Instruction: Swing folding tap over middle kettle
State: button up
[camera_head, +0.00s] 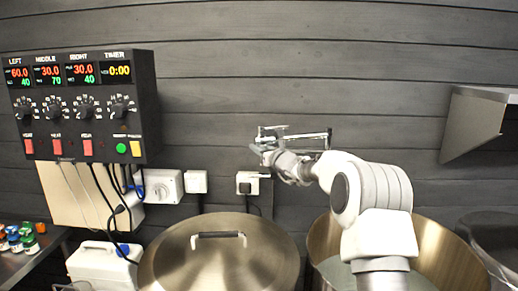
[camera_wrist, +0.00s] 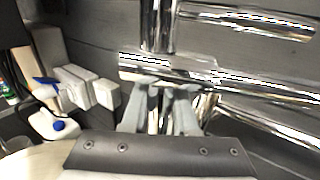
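The folding tap (camera_head: 296,136) is a chrome jointed pipe at the back wall, above the gap between the lidded kettle and the open one. In the wrist view its shiny pipes (camera_wrist: 245,25) fill the upper right. The middle kettle (camera_head: 448,252) is a wide open metal pot, partly hidden behind my arm. My gripper (camera_head: 268,150) is at the tap's left part. In the wrist view my gripper's pale fingers (camera_wrist: 163,90) stand apart, with chrome pipe at and between their tips. I cannot tell whether they press on it.
A lidded kettle (camera_head: 205,262) stands left and another kettle (camera_head: 497,235) at the right edge. A control panel (camera_head: 85,105) hangs at the left. Wall sockets (camera_head: 163,187) and a white canister (camera_head: 100,265) are below it. A metal shelf (camera_head: 475,125) juts out at the right.

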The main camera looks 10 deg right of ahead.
grip_shut()
dwell(1.0)
